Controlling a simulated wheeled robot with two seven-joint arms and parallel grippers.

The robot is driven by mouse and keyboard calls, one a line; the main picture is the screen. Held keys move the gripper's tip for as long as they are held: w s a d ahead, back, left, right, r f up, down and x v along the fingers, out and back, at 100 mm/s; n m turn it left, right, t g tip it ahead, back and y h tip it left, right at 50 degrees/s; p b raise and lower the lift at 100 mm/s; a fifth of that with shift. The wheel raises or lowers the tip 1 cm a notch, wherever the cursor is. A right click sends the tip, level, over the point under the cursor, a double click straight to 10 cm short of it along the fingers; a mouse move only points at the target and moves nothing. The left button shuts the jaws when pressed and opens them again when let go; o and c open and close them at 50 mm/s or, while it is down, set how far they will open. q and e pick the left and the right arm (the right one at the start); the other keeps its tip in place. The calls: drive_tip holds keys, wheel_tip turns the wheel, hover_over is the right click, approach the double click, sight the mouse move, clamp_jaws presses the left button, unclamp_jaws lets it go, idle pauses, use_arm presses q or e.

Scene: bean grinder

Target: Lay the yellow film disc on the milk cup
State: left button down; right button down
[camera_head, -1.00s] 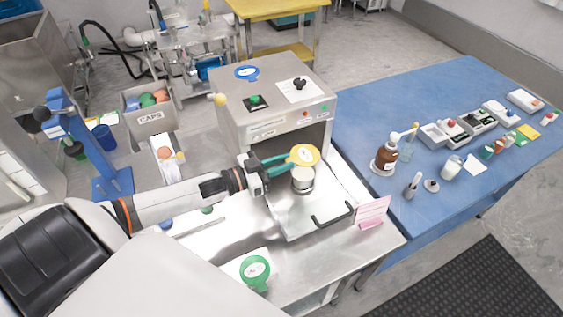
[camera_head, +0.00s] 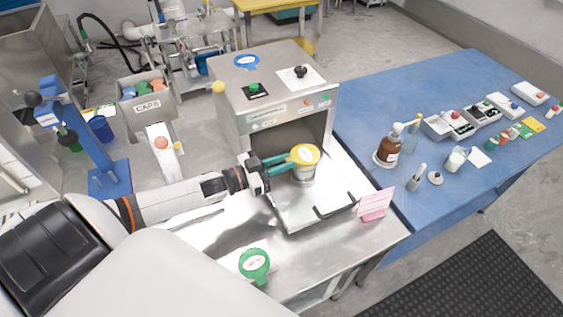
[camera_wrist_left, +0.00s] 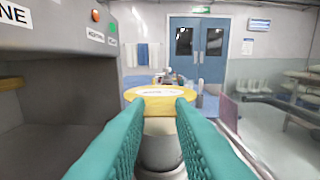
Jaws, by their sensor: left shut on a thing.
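The yellow film disc (camera_head: 305,154) has a pale label on top. My left gripper (camera_head: 287,158) is shut on its edge with teal fingers. The disc also shows between the fingertips in the left wrist view (camera_wrist_left: 158,93). The milk cup (camera_head: 303,174) is a small pale cup directly under the disc, standing on the metal tray (camera_head: 330,192) in front of the machine. In the left wrist view the cup (camera_wrist_left: 160,150) shows below the disc. I cannot tell whether the disc touches its rim. My right gripper is not in view.
The steel machine (camera_head: 272,95) stands close behind the cup, its opening facing the tray. A pink sign (camera_head: 374,204) stands at the tray's right. A green disc (camera_head: 254,265) lies at the table's front. The blue table (camera_head: 440,130) holds bottles and small trays.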

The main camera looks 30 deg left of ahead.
use_arm(q)
drive_tip(key=shift+f, duration=0.3)
idle(0.5)
idle(0.5)
drive_tip(key=shift+f+b, duration=0.65)
drive_tip(key=shift+f, duration=0.45)
idle(0.8)
idle(0.5)
drive_tip(key=c, duration=0.6)
unclamp_jaws()
drive_tip(key=shift+c, duration=0.2)
